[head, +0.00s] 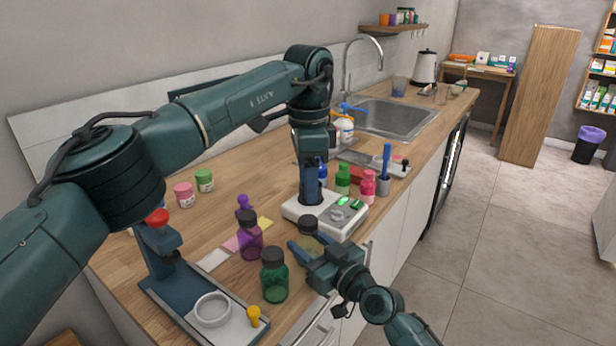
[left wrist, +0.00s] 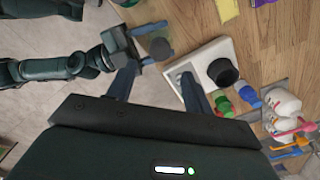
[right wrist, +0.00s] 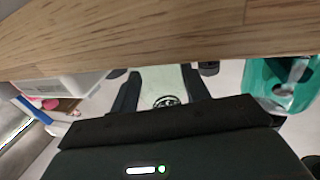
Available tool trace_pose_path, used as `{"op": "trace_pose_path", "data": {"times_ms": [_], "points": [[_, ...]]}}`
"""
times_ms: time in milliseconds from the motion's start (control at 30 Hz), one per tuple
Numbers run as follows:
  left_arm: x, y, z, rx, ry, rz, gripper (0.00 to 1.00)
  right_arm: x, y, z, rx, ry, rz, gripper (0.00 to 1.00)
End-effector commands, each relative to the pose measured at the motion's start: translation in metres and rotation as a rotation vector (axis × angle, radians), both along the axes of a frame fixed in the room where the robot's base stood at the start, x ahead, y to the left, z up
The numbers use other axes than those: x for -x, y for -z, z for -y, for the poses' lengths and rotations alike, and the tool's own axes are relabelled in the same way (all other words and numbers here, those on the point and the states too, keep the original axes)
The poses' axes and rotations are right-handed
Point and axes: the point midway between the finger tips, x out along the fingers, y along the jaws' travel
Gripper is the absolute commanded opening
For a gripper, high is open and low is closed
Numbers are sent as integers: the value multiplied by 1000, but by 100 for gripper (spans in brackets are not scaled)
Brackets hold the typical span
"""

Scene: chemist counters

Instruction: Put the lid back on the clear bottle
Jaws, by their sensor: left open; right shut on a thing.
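The clear bottle (head: 309,243) has a pale yellowish see-through body and is held upright at the counter's front edge. Its body also shows between the fingers in the right wrist view (right wrist: 160,82). A dark round lid (head: 307,223) appears on top of it. From above it is a dark disc (left wrist: 160,48), and I cannot tell how firmly it sits. My right gripper (head: 308,252) is shut on the bottle's body. My left gripper (head: 310,200) is open and points down by the white scale, apart from the lid. A black round thing (left wrist: 222,70) stands beside its finger, and I cannot tell what it is.
The white scale (head: 345,229) is beside the bottle. A purple bottle (head: 250,243) and a green bottle (head: 274,284) stand close on the left. Small green (head: 343,181) and pink (head: 368,190) bottles stand behind the scale. A stand with a dish (head: 212,308) is at front left.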

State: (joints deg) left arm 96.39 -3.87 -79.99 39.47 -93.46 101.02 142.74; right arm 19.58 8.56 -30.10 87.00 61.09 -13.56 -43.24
Motion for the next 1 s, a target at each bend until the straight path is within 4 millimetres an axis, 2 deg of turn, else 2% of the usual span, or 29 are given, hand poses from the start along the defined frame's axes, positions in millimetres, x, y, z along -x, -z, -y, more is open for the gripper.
{"op": "trace_pose_path", "data": {"times_ms": [333, 733, 1000], "points": [[0, 6, 0, 1, 2, -2, 51, 0, 0, 0, 0, 0, 0, 0], [0, 64, 0, 2, 2, -4, 51, 0, 0, 0, 0, 0, 0, 0], [0, 80, 0, 1, 2, -2, 51, 0, 0, 0, 0, 0, 0, 0]]}}
